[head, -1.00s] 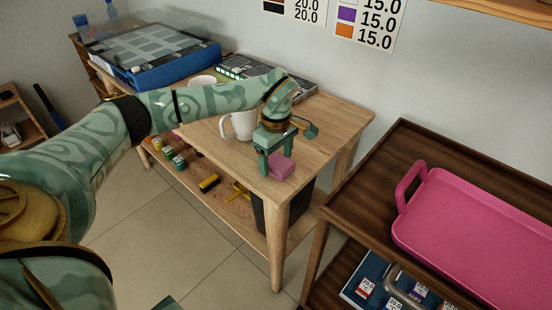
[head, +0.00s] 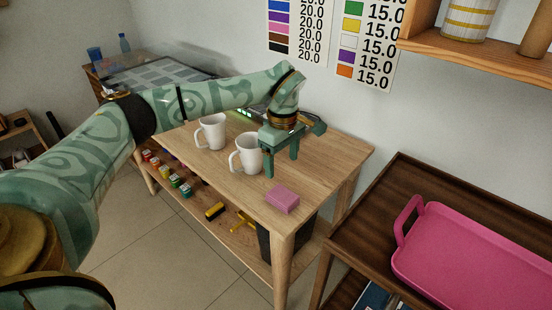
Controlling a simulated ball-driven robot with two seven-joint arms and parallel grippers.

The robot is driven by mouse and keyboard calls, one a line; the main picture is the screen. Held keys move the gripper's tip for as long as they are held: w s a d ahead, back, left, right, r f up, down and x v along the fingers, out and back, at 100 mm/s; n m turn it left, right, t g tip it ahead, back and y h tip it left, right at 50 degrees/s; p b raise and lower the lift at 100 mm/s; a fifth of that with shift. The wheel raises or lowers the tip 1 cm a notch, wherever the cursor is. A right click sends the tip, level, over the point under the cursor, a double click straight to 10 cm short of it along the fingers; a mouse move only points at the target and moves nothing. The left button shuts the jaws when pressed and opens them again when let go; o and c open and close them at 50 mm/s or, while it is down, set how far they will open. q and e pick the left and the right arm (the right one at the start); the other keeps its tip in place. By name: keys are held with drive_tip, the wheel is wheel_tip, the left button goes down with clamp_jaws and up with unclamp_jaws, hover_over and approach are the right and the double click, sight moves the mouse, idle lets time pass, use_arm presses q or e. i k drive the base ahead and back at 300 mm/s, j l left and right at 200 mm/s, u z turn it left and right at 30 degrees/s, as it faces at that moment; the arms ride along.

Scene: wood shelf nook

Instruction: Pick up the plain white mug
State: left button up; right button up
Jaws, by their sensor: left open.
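Two white mugs stand upright on the wooden table. The nearer mug (head: 249,156) has its handle to the left. The farther mug (head: 214,132) is behind it to the left, also with its handle to the left. I see no clear marking on either, so I cannot tell them apart by pattern. My left gripper (head: 281,167) is open and empty, fingers pointing down, just right of the nearer mug. Its left finger appears close to that mug's right side; I cannot tell if they touch. My right gripper is out of view.
A pink block (head: 282,200) lies near the table's front corner (head: 275,228). A dark device (head: 246,113) sits behind the gripper, partly hidden by my arm. Small coloured jars (head: 174,180) stand on the lower shelf. A pink tray (head: 470,255) rests on the dark cart at right.

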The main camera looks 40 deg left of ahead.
sight(247, 158)
drive_tip(key=u, duration=1.3)
